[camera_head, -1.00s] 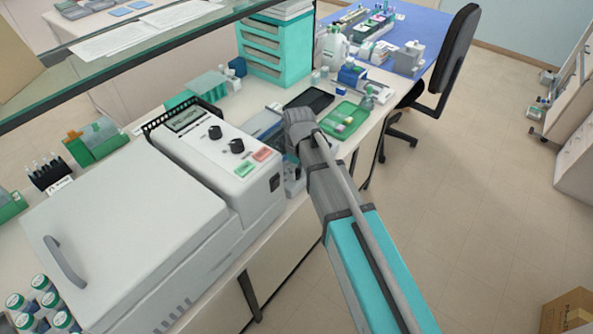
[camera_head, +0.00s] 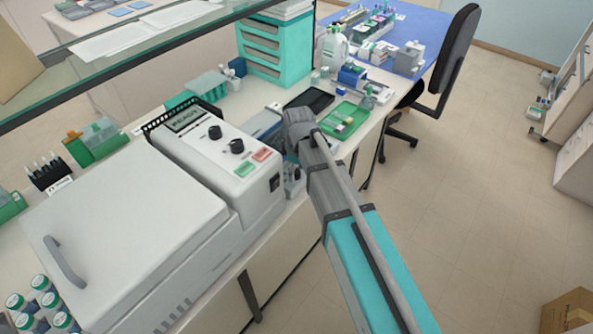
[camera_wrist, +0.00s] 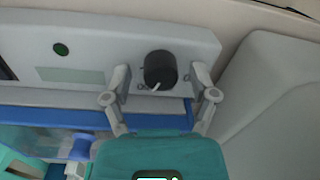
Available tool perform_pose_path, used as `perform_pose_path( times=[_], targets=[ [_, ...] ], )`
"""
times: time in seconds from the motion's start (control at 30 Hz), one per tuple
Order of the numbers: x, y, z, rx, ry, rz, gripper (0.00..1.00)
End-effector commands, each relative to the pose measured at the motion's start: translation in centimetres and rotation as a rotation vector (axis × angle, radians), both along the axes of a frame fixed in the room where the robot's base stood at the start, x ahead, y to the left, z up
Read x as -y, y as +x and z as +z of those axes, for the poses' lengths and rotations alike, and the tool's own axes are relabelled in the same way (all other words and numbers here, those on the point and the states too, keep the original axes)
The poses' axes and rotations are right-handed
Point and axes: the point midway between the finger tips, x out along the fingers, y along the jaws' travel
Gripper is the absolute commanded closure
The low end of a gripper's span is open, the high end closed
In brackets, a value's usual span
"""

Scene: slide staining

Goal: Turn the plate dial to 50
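In the wrist view a round black dial (camera_wrist: 160,68) with a white pointer mark stands on a pale panel (camera_wrist: 100,45). The pointer lies toward the lower left of the dial. My gripper (camera_wrist: 160,77) is open, with one finger on each side of the dial. A gap shows between the dial and each finger, so neither seems to touch it. Any scale marks around the dial are too small to read. In the head view my gripper is hidden behind my own arm, beside a low grey-and-blue device (camera_head: 262,124); the dial is not visible there.
A large white machine (camera_head: 110,215) with two black knobs and a small display (camera_head: 186,119) stands left of my arm. A green tray (camera_head: 345,120) and a black tablet-like slab (camera_head: 308,101) lie beyond. A dark round green button (camera_wrist: 61,49) sits left on the panel.

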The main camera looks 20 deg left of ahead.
Motion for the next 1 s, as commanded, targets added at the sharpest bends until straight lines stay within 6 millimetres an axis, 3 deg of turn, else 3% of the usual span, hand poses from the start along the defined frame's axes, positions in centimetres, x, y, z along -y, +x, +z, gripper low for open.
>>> perform_pose_path(
  times=[0.57, 1.0],
  targets=[
    [-0.01, -0.02, 0.0, 0.0, 0.001, -0.039, 0.22],
    [-0.01, -0.06, 0.0, 0.001, 0.002, -0.279, 0.22]
  ],
)
